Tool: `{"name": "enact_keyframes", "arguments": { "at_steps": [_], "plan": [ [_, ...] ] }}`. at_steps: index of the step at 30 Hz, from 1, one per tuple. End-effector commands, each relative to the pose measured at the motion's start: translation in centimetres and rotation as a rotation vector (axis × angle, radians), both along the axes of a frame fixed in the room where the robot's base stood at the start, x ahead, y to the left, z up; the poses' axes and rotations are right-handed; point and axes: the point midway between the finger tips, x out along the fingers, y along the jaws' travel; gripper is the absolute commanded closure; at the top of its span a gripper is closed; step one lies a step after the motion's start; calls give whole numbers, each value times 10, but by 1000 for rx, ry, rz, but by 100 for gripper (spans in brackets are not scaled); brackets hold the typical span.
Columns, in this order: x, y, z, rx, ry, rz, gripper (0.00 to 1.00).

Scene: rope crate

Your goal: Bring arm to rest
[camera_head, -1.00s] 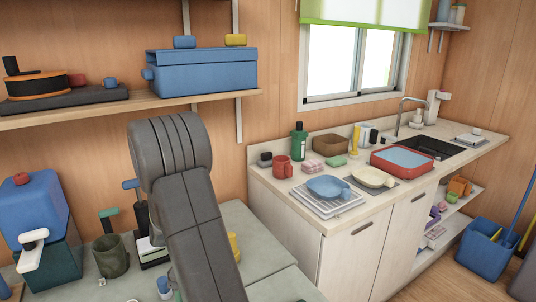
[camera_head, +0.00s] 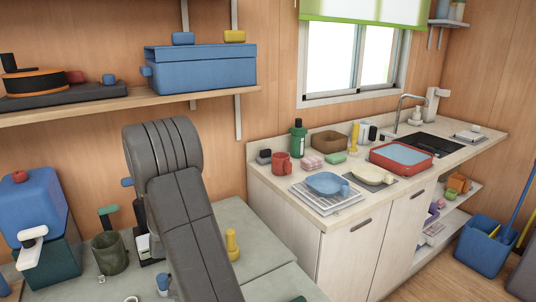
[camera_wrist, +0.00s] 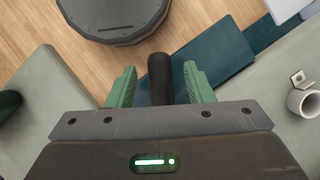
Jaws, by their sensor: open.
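My gripper (camera_wrist: 160,70) shows in the wrist view with its two green fingers spread apart. A black cylinder (camera_wrist: 160,82) shows upright in the picture between the fingers, with space on both sides; I cannot tell what it belongs to or how far below it lies. In the head view my grey arm rises in front of the left counter (camera_head: 250,238) and bends down toward the bottom edge. My gripper is outside the head view.
A yellow object (camera_head: 233,246) stands just right of my arm. A dark green mug (camera_head: 109,254) and a blue container (camera_head: 36,205) stand to its left. A shelf (camera_head: 120,107) holds a blue box (camera_head: 201,68) behind. A white cup (camera_wrist: 304,102) is at the wrist view's right.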

Motion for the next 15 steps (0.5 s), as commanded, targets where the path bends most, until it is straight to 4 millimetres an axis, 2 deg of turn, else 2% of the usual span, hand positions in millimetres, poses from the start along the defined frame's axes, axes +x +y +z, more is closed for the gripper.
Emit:
{"name": "enact_keyframes", "arguments": {
  "at_steps": [15],
  "plan": [
    [40,0,94,4,-6,-2,53]
  ]
}}
